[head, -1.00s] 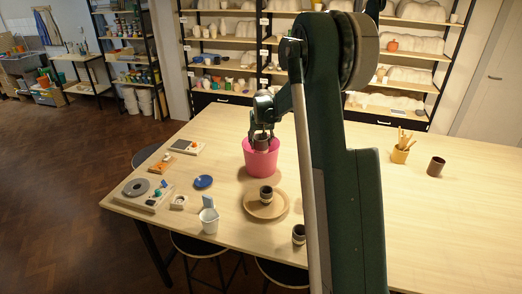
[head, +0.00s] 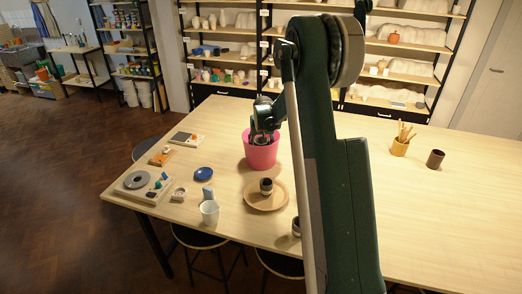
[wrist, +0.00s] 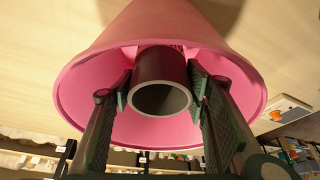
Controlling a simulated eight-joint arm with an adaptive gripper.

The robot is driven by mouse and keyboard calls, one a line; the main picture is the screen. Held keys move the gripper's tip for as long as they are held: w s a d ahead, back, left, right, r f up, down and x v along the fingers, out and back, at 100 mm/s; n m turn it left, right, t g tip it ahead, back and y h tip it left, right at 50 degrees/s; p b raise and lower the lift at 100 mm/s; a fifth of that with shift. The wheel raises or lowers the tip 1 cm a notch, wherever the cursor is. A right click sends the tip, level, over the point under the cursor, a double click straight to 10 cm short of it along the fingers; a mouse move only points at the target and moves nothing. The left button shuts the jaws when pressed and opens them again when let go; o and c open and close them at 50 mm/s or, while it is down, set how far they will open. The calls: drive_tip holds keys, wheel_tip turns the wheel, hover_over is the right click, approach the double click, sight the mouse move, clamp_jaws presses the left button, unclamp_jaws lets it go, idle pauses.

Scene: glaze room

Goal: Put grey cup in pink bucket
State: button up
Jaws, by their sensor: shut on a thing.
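The pink bucket (head: 261,156) stands upright on the table. My gripper (head: 264,132) reaches down into its mouth in the head view. In the wrist view, my gripper (wrist: 159,88) is shut on the grey cup (wrist: 160,66), with one finger on each side. The cup sits within the rim of the pink bucket (wrist: 85,85), with its open end facing the camera. In the head view the bucket wall and my gripper hide the cup. I cannot tell whether the cup touches the bucket's bottom.
A round wooden plate (head: 254,203) with a dark banded cup (head: 266,187) stands in front of the bucket. A blue dish (head: 204,174) and a white pot (head: 209,213) are to the left. A tool holder (head: 400,148) and a brown cup (head: 435,159) stand right. The table's right is mostly clear.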

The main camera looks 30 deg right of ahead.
drive_tip(key=shift+f, duration=1.5)
drive_tip(key=shift+f, duration=0.15)
drive_tip(key=o, duration=0.7)
drive_tip(key=shift+v, duration=6.15)
drive_tip(key=shift+w+d, duration=0.1)
